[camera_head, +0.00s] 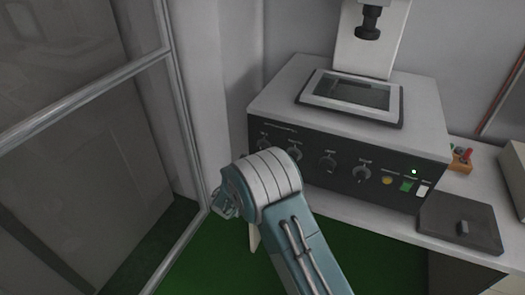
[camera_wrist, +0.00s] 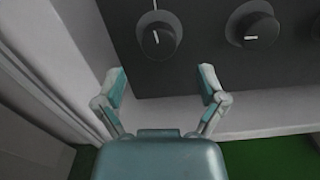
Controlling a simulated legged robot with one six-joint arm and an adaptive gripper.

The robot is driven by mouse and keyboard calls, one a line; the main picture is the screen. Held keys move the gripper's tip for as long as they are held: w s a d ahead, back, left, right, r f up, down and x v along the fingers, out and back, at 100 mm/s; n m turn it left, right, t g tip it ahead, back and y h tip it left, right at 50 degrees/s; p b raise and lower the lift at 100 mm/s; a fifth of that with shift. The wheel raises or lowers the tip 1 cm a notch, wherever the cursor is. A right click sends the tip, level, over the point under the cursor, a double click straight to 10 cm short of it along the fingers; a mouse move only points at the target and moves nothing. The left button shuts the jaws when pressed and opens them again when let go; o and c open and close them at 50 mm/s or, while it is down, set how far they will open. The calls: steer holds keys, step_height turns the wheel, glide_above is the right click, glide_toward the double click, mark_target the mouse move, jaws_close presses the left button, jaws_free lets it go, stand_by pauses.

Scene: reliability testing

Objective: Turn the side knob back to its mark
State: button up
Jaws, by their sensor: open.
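The machine's dark front panel (camera_head: 340,185) carries a row of several round black knobs. In the wrist view, the knob nearest the panel's left edge (camera_wrist: 159,40) has a white line that is nearly upright. The knob to its right (camera_wrist: 257,28) has a white line lying nearly level. I cannot tell which one is the side knob, and no panel mark is readable. My gripper (camera_wrist: 162,80) is open and empty, its fingers spread below the left knob and apart from it. In the head view my arm mostly hides the gripper.
The machine (camera_head: 420,105) stands on a white counter (camera_head: 345,212). A grey glass-panelled frame (camera_head: 180,105) is close on the left. A dark flat plate (camera_head: 460,222) and a small wooden holder (camera_head: 460,162) sit at right. Green floor (camera_head: 385,268) shows below.

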mark_target(263, 148)
steer(key=x, duration=0.5)
steer(key=shift+w+a, duration=0.15)
steer(key=shift+w+d, duration=0.25)
steer(key=shift+w, duration=0.05)
steer(key=shift+a, duration=0.1)
steer(key=c, duration=1.1)
